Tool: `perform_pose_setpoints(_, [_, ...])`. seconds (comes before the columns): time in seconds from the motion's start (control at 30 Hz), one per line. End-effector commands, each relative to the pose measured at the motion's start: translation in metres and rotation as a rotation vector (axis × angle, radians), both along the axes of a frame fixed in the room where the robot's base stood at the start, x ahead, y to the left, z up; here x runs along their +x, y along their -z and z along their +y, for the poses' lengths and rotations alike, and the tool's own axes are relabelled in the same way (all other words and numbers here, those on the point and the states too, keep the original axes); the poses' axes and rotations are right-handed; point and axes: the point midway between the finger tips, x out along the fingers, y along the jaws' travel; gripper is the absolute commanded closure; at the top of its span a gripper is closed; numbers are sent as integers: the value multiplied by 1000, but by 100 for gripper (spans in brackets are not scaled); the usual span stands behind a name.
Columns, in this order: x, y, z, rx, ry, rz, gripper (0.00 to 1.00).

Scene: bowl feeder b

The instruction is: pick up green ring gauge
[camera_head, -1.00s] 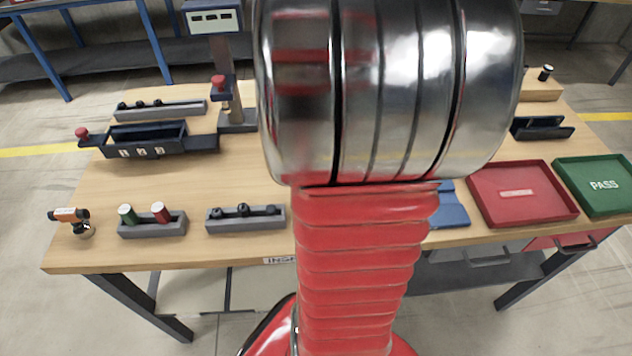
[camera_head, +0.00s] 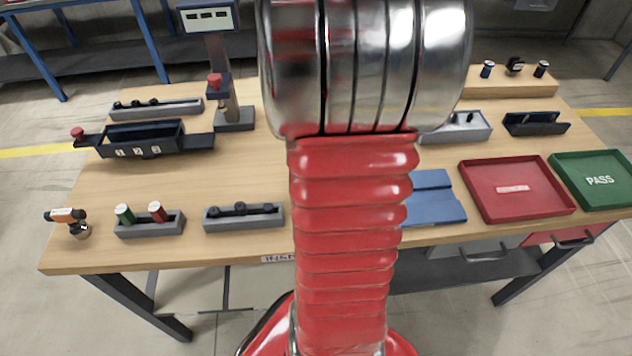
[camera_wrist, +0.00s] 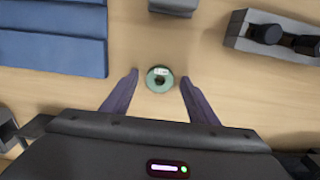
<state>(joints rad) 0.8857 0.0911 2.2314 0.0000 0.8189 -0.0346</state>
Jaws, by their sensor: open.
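The green ring gauge (camera_wrist: 160,79) is a small pale green disc with a dark centre hole and a light label. It lies flat on the wooden table in the wrist view. My gripper (camera_wrist: 159,80) is open, with one dark finger on each side of the ring and visible gaps between them. The fingers do not touch the ring in this view. In the head view my arm hides both the ring and the gripper.
A blue mat (camera_head: 434,200) lies beside the red tray (camera_head: 517,190) and the green PASS tray (camera_head: 598,181). A grey holder with dark pieces (camera_head: 244,217) and a holder with a green and a red cylinder (camera_head: 150,224) stand along the front edge. A grey block (camera_wrist: 172,6) stands near the ring.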

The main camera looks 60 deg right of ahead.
Motion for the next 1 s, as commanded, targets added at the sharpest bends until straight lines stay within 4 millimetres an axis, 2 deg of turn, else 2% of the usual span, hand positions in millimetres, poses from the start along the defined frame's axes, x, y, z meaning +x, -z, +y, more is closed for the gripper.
perform_pose_setpoints(0.33, [0, 0, 0, 0, 0, 0, 47])
perform_pose_setpoints(0.9, [0, 0, 0, 0, -1, 0, 87])
perform_pose_setpoints(1.0, [0, 0, 0, 0, -1, 0, 91])
